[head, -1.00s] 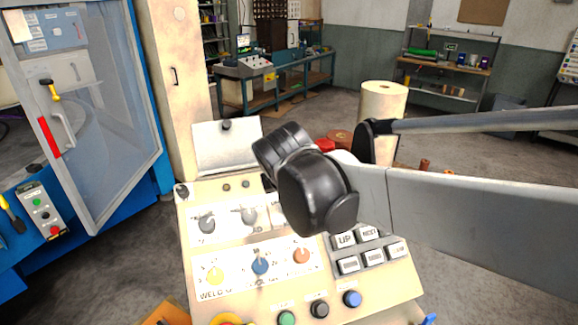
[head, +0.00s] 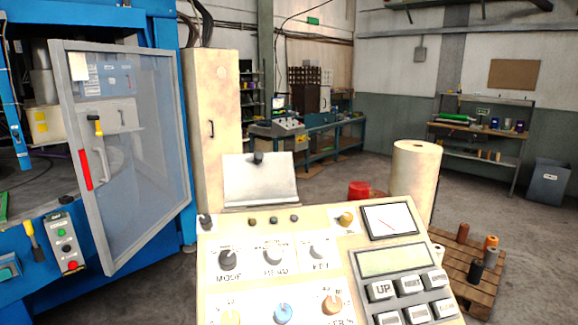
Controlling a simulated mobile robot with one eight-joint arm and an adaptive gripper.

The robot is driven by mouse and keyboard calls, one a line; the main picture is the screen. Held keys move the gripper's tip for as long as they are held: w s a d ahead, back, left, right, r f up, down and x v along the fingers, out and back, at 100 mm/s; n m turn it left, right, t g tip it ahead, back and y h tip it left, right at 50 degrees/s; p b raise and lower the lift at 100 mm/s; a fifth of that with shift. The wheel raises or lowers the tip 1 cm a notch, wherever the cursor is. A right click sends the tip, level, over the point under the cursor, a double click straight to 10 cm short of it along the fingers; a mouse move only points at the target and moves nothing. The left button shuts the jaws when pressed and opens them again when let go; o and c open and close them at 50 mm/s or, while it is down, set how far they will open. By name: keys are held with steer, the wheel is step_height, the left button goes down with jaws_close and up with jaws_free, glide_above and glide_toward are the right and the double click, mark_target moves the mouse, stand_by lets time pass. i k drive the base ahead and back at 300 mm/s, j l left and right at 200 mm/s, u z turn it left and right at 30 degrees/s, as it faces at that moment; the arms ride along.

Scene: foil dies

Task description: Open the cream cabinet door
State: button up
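The tall cream cabinet (head: 218,110) stands in the head view left of centre, just right of the blue machine. Its door looks shut. A small dark handle (head: 211,128) is on its front, near the middle of its height. The lower part of the cabinet is hidden behind the control console. My gripper and arm are not in view.
A cream control console (head: 300,232) with knobs and buttons fills the near foreground. A blue machine (head: 165,60) with an open glazed door (head: 125,150) stands at left. A cream roll (head: 415,175) and a pallet (head: 470,285) are at right. Open floor lies behind.

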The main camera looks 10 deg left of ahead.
mark_target(216, 71)
steer(key=l+z, duration=0.4)
steer(key=i+l+z, duration=0.15)
steer(key=l+z, duration=0.2)
steer(key=i+l, duration=1.6)
steer(key=l, duration=0.15)
steer(key=i+j+u, duration=0.55)
steer(key=i+u, duration=0.25)
steer(key=i, duration=0.15)
steer(key=i+u, duration=0.4)
steer(key=i, duration=0.15)
steer(key=i+u, duration=0.4)
steer(key=i+l+u, duration=0.4)
steer(key=i, duration=0.2)
steer(key=i+j+u, duration=0.25)
steer(key=i+u, duration=0.2)
steer(key=i, duration=0.65)
steer(key=i+l+u, duration=0.1)
steer(key=i+u, duration=0.35)
steer(key=i, duration=0.6)
steer(key=i+j+z, duration=0.15)
steer(key=i+z, duration=0.25)
steer(key=i+j+z, duration=1.05)
steer(key=j+z, duration=0.15)
steer(key=i+j+z, duration=0.2)
steer(key=j+z, duration=0.2)
steer(key=j, duration=0.2)
